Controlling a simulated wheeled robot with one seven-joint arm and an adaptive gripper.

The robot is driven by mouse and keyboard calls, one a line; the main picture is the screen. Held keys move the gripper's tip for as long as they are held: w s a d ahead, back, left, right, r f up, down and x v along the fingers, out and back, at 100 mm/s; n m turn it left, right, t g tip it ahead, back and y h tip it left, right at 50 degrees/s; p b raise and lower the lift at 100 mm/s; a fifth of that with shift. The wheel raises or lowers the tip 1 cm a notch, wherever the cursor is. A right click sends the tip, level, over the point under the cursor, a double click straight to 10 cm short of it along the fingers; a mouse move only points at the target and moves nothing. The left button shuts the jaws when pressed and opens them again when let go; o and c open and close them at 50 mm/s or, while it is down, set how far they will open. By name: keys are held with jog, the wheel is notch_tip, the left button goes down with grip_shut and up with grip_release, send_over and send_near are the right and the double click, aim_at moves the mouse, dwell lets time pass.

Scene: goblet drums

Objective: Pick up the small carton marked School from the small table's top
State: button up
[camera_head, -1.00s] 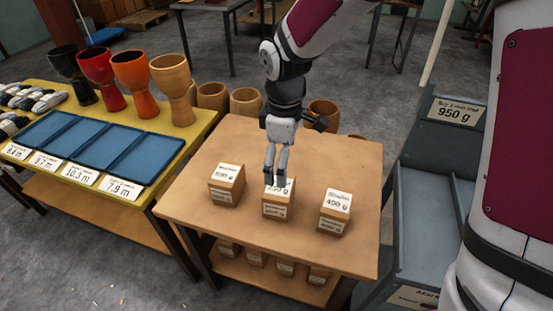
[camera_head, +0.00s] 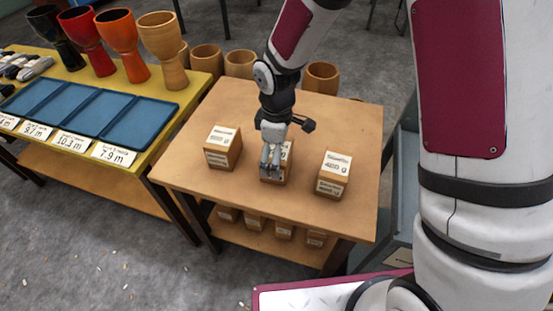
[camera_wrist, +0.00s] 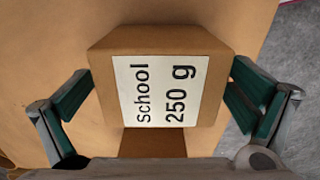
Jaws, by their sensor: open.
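The small carton marked School (camera_wrist: 205,82) fills the middle of the wrist view, with a white label reading "School 250 g". My gripper (camera_wrist: 160,100) is open, with one green-padded finger on each side of the carton. I cannot tell whether the pads touch it. In the head view the same carton (camera_head: 286,174) stands in the middle of the small table's top (camera_head: 260,220), partly hidden by my gripper (camera_head: 271,165), which reaches down over it from above.
Another labelled carton (camera_head: 222,150) stands to the left, and one (camera_head: 333,177) to the right, each apart from it. Several cartons sit on the lower shelf. A yellow table (camera_head: 190,95) with blue trays (camera_head: 135,125) and goblet drums (camera_head: 160,45) is at the left.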

notch_tip(320, 180, down, 2)
jog(key=shift+f, duration=0.1)
jog(key=c, duration=1.4)
